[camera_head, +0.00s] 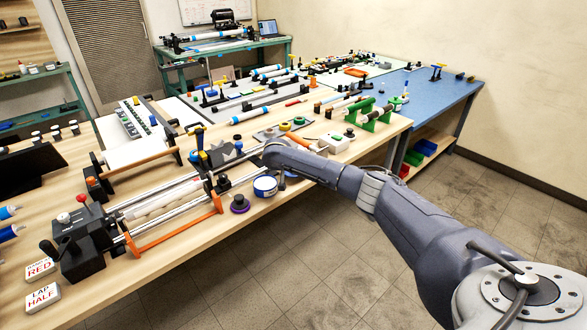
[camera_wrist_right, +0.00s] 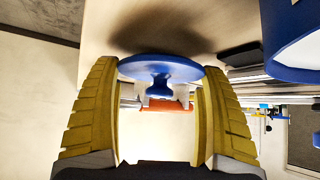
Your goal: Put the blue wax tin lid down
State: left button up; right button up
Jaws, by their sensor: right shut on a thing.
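The blue wax tin lid (camera_wrist_right: 160,68) is a round disc with a small knob, seen in the right wrist view between the two yellow fingers of my right gripper (camera_wrist_right: 158,85). The gripper is shut on it. A dark shadow lies on the pale wood surface close by the lid; I cannot tell whether they touch. My left gripper is out of view.
A dark round knob piece (camera_head: 240,204) stands left of the tin at the front edge. A railed fixture with an orange bar (camera_head: 178,232) lies further left. Bare wood (camera_head: 345,160) shows to the right.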

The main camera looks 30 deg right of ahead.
jog(key=shift+f, duration=0.6)
jog(key=o, duration=0.7)
jog(key=shift+c, duration=0.2)
jog(key=shift+r, duration=0.25)
jog(key=v, duration=1.2)
jog(key=shift+r, duration=0.35)
jog(key=shift+a, duration=0.1)
